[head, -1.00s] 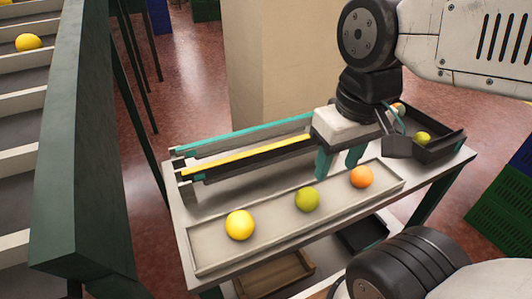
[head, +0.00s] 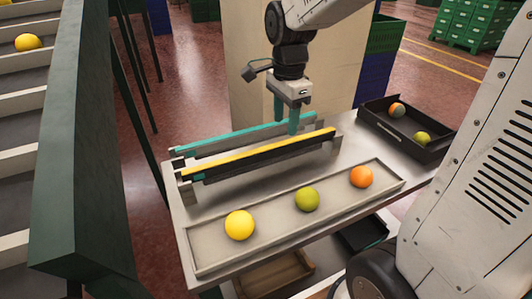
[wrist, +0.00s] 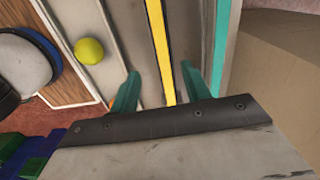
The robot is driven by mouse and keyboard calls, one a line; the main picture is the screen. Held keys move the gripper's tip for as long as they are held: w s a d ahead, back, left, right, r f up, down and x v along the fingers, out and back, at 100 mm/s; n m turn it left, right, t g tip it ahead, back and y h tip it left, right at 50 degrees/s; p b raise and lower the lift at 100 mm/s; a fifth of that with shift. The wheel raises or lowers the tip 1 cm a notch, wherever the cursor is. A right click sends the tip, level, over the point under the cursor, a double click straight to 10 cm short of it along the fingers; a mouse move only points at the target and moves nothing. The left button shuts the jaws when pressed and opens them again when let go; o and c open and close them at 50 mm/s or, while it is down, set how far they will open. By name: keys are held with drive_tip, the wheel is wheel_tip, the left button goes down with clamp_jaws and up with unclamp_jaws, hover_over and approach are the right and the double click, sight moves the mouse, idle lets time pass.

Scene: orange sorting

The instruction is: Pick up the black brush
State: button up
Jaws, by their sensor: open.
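A long black brush (head: 262,156) with a yellow strip along its top lies in a rack on the table, in front of a parallel teal-topped bar (head: 245,134). In the wrist view the brush's yellow strip and dark edge (wrist: 161,45) run between my two teal fingers. My gripper (head: 286,122) is open and empty, pointing down over the right part of the rack. In the head view its nearer finger overlaps the teal bar, close behind the brush. The gap in height between fingertips and brush is hard to tell.
A shallow tray (head: 278,242) in front holds a yellow, a green and an orange fruit. A black bin (head: 384,137) with fruit stands at the right of the table (head: 350,147).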

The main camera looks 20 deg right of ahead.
sight(282, 144)
drive_tip(key=shift+f+m, duration=0.3)
drive_tip(key=shift+f, duration=0.3)
drive_tip(key=f, duration=0.6)
drive_tip(key=shift+w+a+f, duration=0.2)
drive_tip(key=shift+w+f, duration=0.05)
drive_tip(key=shift+f, duration=0.1)
clamp_jaws()
